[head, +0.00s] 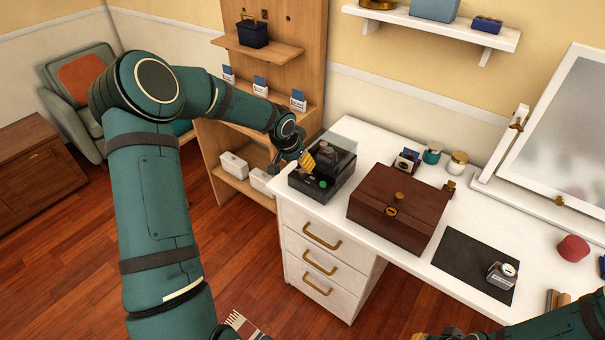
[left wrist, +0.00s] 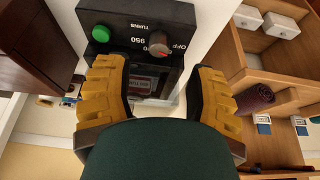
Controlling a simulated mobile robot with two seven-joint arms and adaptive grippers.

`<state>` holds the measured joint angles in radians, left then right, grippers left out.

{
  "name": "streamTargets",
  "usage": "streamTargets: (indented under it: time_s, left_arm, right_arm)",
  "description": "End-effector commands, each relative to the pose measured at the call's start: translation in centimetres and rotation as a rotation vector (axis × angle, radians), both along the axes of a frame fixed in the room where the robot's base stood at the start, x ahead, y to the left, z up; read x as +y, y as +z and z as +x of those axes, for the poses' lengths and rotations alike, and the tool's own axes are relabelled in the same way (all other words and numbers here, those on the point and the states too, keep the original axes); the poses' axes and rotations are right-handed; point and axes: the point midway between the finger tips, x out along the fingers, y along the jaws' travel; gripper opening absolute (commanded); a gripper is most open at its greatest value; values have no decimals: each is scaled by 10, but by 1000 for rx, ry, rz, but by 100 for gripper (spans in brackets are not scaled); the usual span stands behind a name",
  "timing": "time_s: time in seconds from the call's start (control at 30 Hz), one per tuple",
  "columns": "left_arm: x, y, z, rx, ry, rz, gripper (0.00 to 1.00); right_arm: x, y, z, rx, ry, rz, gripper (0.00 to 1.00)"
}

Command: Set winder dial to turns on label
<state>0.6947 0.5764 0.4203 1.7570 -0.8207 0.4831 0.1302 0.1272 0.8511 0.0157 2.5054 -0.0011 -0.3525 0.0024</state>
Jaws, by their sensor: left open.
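The black winder (head: 340,181) stands at the left end of the white dresser top. In the left wrist view its front panel (left wrist: 122,22) has a green button (left wrist: 100,34) and a grey round dial (left wrist: 158,42) with a red mark. OFF, 950 and TURNS are readable beside the dial; another number is partly hidden. My left gripper (left wrist: 163,78) is open, with yellow-padded fingers either side of the view and the dial beyond and between them, apart from it. It also shows at the winder's front left in the head view (head: 307,160). My right gripper barely shows at the bottom edge.
A brown wooden box (head: 398,208) stands right of the winder. Behind it are a small card stand (head: 406,159) and jars. A dark mat (head: 465,262) holds a watch-like item (head: 501,275). Wooden shelves (head: 262,90) with blue-and-white cards stand left of the dresser.

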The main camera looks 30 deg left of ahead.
Motion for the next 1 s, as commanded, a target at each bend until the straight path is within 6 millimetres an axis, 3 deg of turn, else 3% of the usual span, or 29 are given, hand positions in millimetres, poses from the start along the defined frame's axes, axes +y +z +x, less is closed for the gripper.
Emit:
streamTargets:
  time_s: [0.1,0.3,0.77,0.87,0.93,1.0]
  left_arm:
    - [-2,-24,9,0,-1,-3,56]
    - [-3,-47,19,-1,-1,-2,56]
    - [-3,-56,23,-1,0,-1,56]
    - [-3,-56,23,-1,0,-1,26]
    - [-3,-56,23,-1,0,-1,2]
    - [-3,-56,23,-1,0,-1,0]
  right_arm:
    - [0,-7,1,-3,-1,0,0]
    - [-1,-13,2,-5,-2,-2,0]
    - [-1,-14,3,-8,-2,-2,0]
    - [-1,-14,3,-8,-2,-2,0]
    - [-1,-14,3,-8,-2,-2,0]
    - [-1,-14,3,-8,-2,-2,0]
